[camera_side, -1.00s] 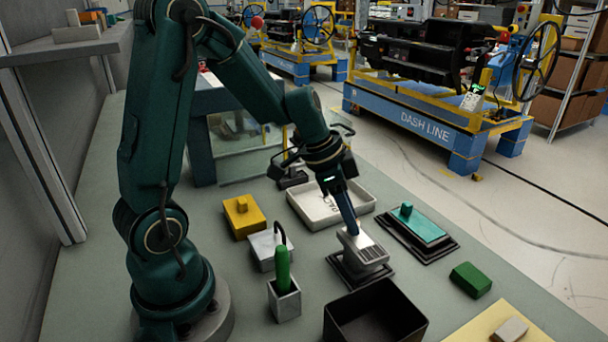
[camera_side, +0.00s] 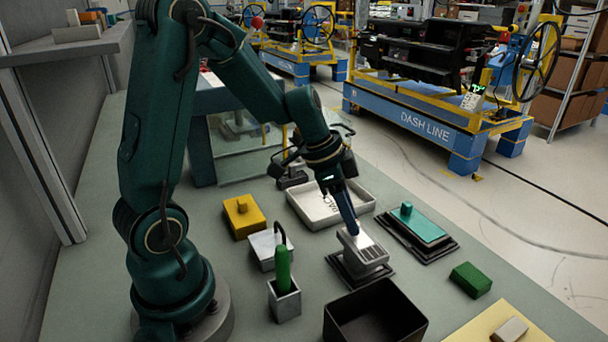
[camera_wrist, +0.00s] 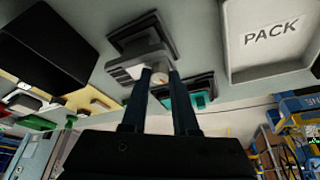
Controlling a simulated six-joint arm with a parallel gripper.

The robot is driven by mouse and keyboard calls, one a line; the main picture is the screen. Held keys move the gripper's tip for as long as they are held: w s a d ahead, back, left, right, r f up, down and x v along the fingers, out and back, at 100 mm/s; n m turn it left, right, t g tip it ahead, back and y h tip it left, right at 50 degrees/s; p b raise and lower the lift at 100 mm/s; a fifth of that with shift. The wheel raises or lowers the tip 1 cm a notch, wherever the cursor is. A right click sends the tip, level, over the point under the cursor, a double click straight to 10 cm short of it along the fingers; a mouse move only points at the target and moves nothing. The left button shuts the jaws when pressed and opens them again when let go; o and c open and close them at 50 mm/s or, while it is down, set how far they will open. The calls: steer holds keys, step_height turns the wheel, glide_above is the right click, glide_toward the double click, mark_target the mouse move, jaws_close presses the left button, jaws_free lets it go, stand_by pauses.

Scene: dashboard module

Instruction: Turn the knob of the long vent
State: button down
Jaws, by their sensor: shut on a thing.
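A grey vent with slats (camera_side: 370,258) sits on a dark stepped base near the middle of the bench. In the wrist view the vent (camera_wrist: 126,72) lies just beyond my fingertips. A small pale knob (camera_wrist: 160,78) shows between my two fingers at the vent. My gripper (camera_side: 351,232) reaches down to the vent's top and is shut on the knob; the wrist view shows the gripper (camera_wrist: 160,72) with a finger on each side of it. The fingers hide the knob in the side view, and its turn angle cannot be told.
A teal plate with a knob (camera_side: 425,230) on a dark base stands close at the right. A white PACK tray (camera_side: 305,218) is behind, a black bin (camera_side: 375,328) in front.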

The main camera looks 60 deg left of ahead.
stand_by(0.6)
steer(key=c, duration=0.7)
jaws_free()
steer(key=shift+o, duration=0.2)
steer(key=shift+v, duration=2.6)
